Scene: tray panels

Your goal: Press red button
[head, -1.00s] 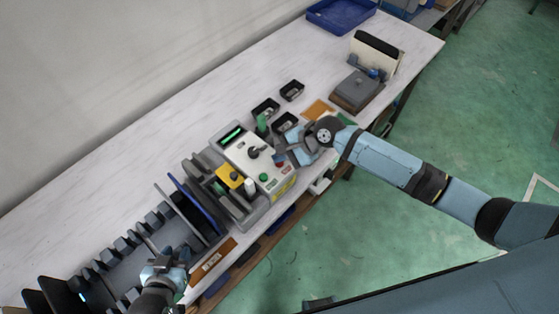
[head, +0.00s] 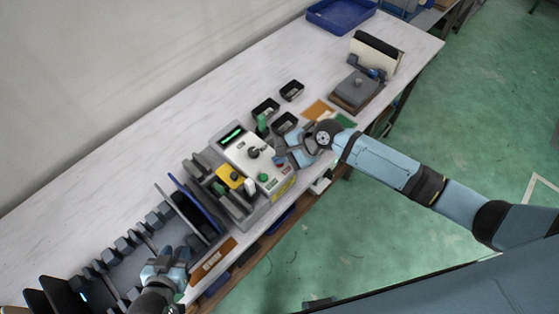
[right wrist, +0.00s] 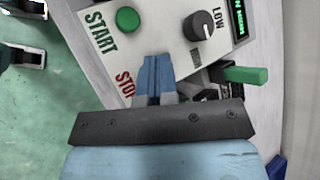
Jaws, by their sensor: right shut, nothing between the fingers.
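The pale control box (head: 242,150) stands on the bench, with a green button (head: 263,177) and a dark knob (head: 253,152). In the right wrist view, the green button (right wrist: 128,19) is beside START and the knob (right wrist: 200,25) is at upper right. The red STOP lettering (right wrist: 124,84) lies left of my right gripper (right wrist: 154,61). That gripper is shut and empty, its tips over the panel; I cannot tell if they touch it. No red button shows clearly; the fingers cover the panel beside STOP. My left gripper (head: 178,259) is by the slotted rack, its jaws unclear.
The slotted rack (head: 120,262) with upright panels fills the bench's near left. Small black bins (head: 265,110) stand behind the box. A green handle (right wrist: 246,75) is close to the right of my right gripper. The back left of the bench (head: 100,165) is clear.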

